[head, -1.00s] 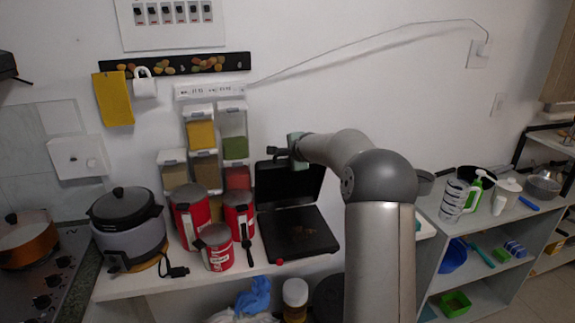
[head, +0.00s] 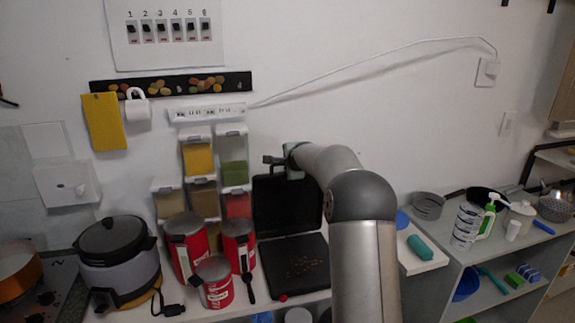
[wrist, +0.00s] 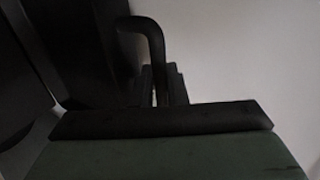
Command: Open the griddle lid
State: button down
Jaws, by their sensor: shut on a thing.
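The black griddle stands on the counter, its base (head: 300,262) lying flat. Its lid (head: 285,208) is raised and stands roughly upright at the back of the base, near the wall. My gripper (head: 272,160) is at the top edge of the lid. In the wrist view my gripper (wrist: 163,85) is shut on the black lid handle (wrist: 150,35), which bends over between the fingers. The dark lid (wrist: 85,45) fills the upper left there. My arm covers the area right of the griddle in the head view.
Red canisters (head: 187,245) stand left of the griddle, with spice dispensers (head: 200,190) behind them. A rice cooker (head: 118,262) is farther left. A white wall is close behind the lid.

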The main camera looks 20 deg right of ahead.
jog(key=c, duration=1.8)
grip_release()
jog(key=b+v, duration=0.5)
jog(key=v, duration=1.2)
jog(key=shift+s+r, duration=0.2)
jog(key=shift+s, duration=0.05)
